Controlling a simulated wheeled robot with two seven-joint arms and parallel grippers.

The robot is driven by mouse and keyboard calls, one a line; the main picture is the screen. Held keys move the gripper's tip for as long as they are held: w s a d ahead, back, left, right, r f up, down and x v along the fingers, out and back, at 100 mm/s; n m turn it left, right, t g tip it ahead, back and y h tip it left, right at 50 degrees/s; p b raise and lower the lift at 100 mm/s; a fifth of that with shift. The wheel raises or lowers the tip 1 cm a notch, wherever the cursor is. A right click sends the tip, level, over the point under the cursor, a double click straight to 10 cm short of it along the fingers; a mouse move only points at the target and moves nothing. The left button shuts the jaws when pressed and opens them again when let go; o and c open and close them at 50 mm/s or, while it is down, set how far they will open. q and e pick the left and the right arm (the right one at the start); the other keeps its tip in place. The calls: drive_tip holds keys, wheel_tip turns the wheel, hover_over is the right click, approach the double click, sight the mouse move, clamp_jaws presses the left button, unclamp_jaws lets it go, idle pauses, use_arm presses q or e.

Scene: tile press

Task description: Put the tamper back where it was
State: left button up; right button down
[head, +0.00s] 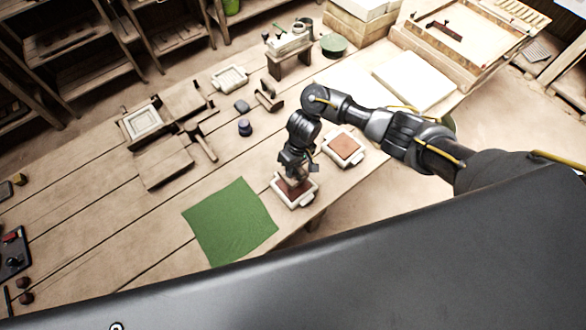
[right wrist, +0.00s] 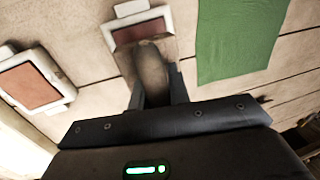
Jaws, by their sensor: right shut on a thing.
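My right gripper (head: 292,168) points down over a white-framed tile mould (head: 298,204) with red-brown clay, near the table's front edge. It is shut on the tamper (right wrist: 150,68), whose rounded brown wooden handle stands between the fingers in the right wrist view. The tamper's block overlaps the near part of the mould (right wrist: 168,12) there; I cannot tell whether it touches the clay. In the head view the gripper mostly hides the tamper. My left gripper is out of view.
A second clay-filled mould (head: 344,148) stands to the right. A green cloth (head: 230,221) lies left of the gripper. Further back are a dark blue jar (head: 245,128), a grey block (head: 241,105) and wooden pieces (head: 167,164). Bare table lies between them.

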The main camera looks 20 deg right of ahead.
drive_tip(key=shift+a+v, duration=0.2)
drive_tip(key=shift+v, duration=0.85)
drive_tip(key=shift+a+v, duration=0.2)
drive_tip(key=shift+v, duration=0.85)
